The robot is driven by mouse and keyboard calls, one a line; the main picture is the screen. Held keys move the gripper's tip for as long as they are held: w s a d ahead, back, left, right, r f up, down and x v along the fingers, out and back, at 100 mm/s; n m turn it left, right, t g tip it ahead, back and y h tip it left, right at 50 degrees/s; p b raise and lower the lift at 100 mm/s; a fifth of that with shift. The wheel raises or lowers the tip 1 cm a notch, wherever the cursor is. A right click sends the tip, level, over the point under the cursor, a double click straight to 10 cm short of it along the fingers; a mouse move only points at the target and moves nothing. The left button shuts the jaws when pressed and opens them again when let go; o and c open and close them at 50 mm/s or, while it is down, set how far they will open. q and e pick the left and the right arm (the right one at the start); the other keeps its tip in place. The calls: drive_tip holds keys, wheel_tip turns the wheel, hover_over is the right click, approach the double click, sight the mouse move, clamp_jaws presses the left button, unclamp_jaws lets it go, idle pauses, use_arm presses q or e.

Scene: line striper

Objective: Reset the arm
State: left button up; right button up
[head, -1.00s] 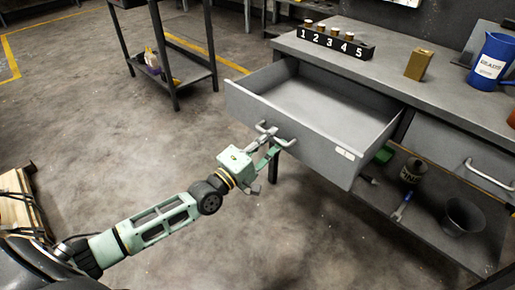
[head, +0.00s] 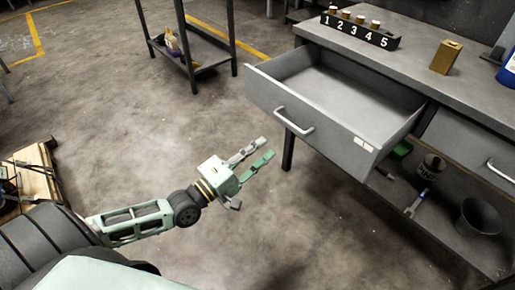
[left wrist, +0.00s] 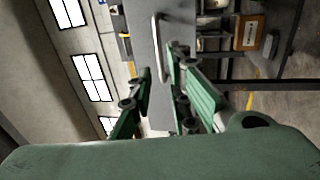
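My left gripper (head: 256,155) is open and empty in the head view, above the bare floor to the left of the open drawer. Its two green fingers stand apart. The grey drawer (head: 325,133) is pulled out from the workbench, and its inside looks empty. Its metal handle (head: 293,122) is free, with a gap between it and the gripper. In the left wrist view the fingers (left wrist: 158,95) are spread, with the handle (left wrist: 160,45) beyond them. My right gripper is not in view.
The workbench (head: 415,62) carries a numbered block (head: 358,32), a brass-coloured box (head: 446,57) and a partly cut-off blue jug (head: 508,70). A lower shelf holds a can (head: 431,167), a brush (head: 416,203) and a dark bucket (head: 478,218). A wooden pallet (head: 32,180) lies at left. Floor between is clear.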

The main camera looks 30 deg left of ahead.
use_arm(q)
drive_tip(key=s+d+f+m+g+y, duration=0.1)
drive_tip(key=s+d+f+m+g, duration=0.15)
drive_tip(key=f, duration=0.55)
drive_tip(key=s+d+f+m+g+y, duration=0.1)
drive_tip(key=s+d+f+m+g, duration=0.2)
drive_tip(key=f, duration=0.4)
drive_tip(key=s+d+f+m+g+y, duration=0.1)
drive_tip(key=s+f+m+g, duration=0.2)
drive_tip(key=f, duration=0.5)
drive_tip(key=s+a+f+m+g+y+p, duration=0.1)
drive_tip(key=s+f+m+g+y+p, duration=0.5)
drive_tip(key=s+f, duration=1.2)
drive_tip(key=s+a+m+g+h+p, duration=0.2)
drive_tip(key=s+g+p, duration=0.1)
drive_tip(key=s+p, duration=0.8)
drive_tip(key=s, duration=0.5)
drive_tip(key=shift+a+r, duration=0.35)
drive_tip(key=shift+r, duration=0.05)
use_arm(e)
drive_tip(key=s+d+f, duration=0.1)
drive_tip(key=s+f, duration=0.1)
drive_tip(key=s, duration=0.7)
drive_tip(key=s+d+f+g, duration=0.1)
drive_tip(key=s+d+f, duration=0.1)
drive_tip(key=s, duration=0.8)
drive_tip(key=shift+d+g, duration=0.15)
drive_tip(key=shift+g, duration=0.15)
